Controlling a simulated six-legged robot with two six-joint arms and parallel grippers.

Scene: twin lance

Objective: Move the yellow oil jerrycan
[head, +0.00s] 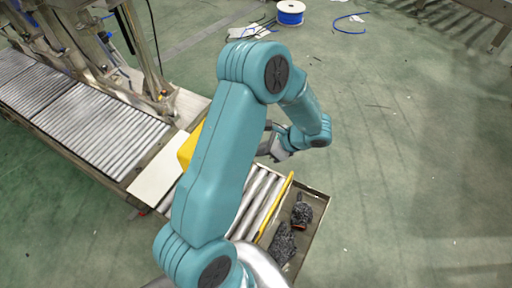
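A yellow piece, which looks like part of the jerrycan (188,150), shows at the left edge of my teal arm, by the conveyor. The rest of it is hidden behind the arm. The arm comes in from the bottom, a little left of centre, and I take it as my left. Its grey gripper (272,146) is to the right of the arm's upper link, over the far side of the rollers. The fingers are partly hidden, so I cannot tell whether they are open or touch anything. No second gripper shows.
The roller conveyor (97,130) runs from upper left to bottom centre, with a pale plate (157,178) across it. A yellow bar (276,207) edges the near rollers. Dark gloves (302,212) lie in a side tray. A blue spool (290,13) stands behind. The right floor is mostly clear.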

